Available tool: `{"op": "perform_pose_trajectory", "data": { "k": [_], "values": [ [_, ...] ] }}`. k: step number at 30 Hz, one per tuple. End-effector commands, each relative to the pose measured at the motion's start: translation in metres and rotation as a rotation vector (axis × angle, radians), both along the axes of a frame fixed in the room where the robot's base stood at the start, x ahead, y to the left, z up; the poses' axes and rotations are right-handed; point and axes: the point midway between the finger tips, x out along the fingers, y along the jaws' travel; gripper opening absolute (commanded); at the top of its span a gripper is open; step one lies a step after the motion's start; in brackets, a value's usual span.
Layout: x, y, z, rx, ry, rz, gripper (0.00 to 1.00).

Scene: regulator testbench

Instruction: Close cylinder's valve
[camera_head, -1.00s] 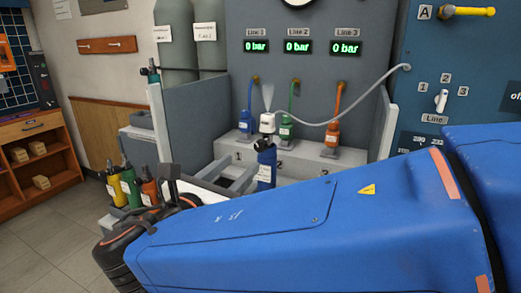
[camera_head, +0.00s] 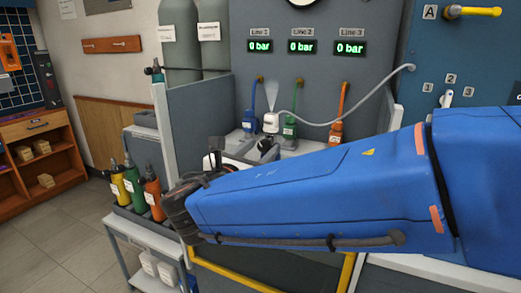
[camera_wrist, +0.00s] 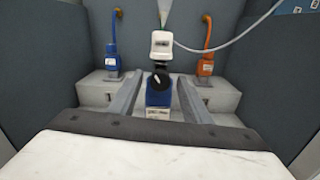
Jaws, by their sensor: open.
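The cylinder (camera_wrist: 158,98) is blue with a black valve knob (camera_wrist: 159,81) facing my wrist camera. A white fitting (camera_wrist: 161,43) sits above it with a pale plume rising from it. The fitting also shows in the head view (camera_head: 271,122), where my arm hides most of the cylinder. My gripper (camera_wrist: 158,80) is open. Its two grey fingers point forward, one to the left and one to the right of the cylinder and knob. I cannot tell whether they touch either.
Blue (camera_head: 249,122), green (camera_head: 290,127) and orange (camera_head: 337,131) connectors hang along the bench. A grey hose (camera_head: 375,98) runs right from the white fitting. Side panels (camera_head: 197,120) flank the bay. Three cylinders (camera_head: 134,186) stand in a rack at left. All displays read 0 bar.

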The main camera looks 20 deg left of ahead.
Motion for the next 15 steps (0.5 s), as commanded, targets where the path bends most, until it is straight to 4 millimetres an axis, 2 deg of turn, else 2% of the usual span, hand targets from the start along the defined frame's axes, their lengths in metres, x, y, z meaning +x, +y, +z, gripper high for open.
{"op": "perform_pose_trajectory", "data": {
  "k": [3, 8, 15],
  "values": [
    [-0.0001, -0.0001, 0.0000, 0.000, 0.000, 0.000, 0.41],
    [-0.0002, -0.0002, 0.0000, 0.000, 0.000, 0.000, 0.03],
    [-0.0003, -0.0002, 0.0000, 0.012, -0.001, 0.000, 0.03]
  ]
}}
